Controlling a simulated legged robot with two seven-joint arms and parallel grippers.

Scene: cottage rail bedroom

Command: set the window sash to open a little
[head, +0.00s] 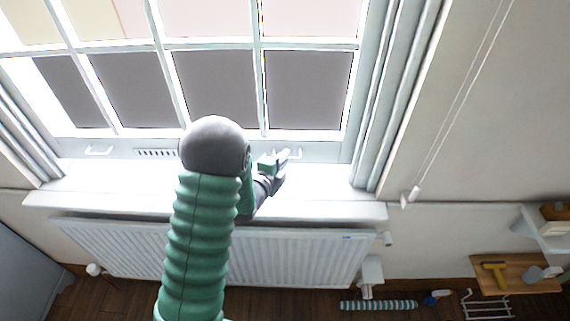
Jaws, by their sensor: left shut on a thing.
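The window sash (330,150) is a white frame with several panes. Its bottom rail runs just above the white sill, and I cannot make out a clear gap beneath it. Two white pull handles sit on this rail: the left handle (99,151) is free, and the right handle (295,154) is at my left gripper. My left gripper (281,159) is shut on the right handle, its fingers partly hidden by the wrist. My green left arm rises in front of the sill and covers the rail's middle. My right gripper is out of view.
The white sill (330,194) juts out above a white radiator (310,258). A blind cord (458,100) hangs at the right wall. A wooden shelf (518,274) with a yellow-handled tool stands low at the right. A green striped roll (378,305) lies on the floor.

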